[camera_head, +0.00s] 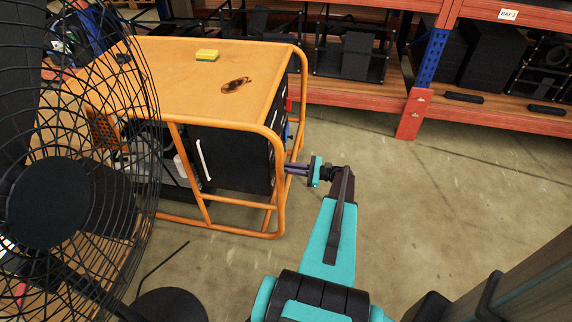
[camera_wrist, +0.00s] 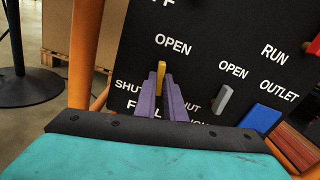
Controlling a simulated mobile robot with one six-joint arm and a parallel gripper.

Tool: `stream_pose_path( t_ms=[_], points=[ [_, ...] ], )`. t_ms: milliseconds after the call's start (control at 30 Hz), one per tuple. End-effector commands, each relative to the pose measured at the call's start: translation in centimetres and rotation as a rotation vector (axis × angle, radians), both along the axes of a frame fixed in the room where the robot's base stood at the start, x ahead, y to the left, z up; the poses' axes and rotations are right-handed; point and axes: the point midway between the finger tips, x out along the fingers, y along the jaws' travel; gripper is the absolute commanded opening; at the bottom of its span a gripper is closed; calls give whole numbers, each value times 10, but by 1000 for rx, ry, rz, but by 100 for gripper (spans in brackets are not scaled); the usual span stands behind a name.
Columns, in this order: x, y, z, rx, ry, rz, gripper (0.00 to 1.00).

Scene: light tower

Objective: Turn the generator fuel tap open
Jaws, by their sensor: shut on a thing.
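The generator (camera_head: 238,160), with an orange frame and top, stands left of centre in the head view. Its black control panel (camera_wrist: 215,75) fills much of the wrist view. A yellow lever (camera_wrist: 160,78), above a partly hidden label that seems to read FUEL, points up towards the word OPEN. SHUT is printed to its left. My gripper (camera_wrist: 165,92) has purple fingers shut on this yellow lever, which shows between their tips. In the head view my gripper (camera_head: 290,169) reaches the generator's right side; the lever is hidden there.
Right of the yellow lever are a grey lever (camera_wrist: 222,99) with its own OPEN mark and a blue part (camera_wrist: 260,118). A black fan (camera_head: 45,200) stands at left in the head view. Shelving (camera_head: 412,112) runs along the back. Floor at right is clear.

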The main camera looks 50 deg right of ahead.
Motion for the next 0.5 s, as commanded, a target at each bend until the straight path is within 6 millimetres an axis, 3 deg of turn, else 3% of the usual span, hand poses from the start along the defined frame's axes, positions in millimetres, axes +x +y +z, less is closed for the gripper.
stream_pose_path(
  t_ms=[500],
  points=[
    [0,-3,-3,180,120,0,0]
  ],
)
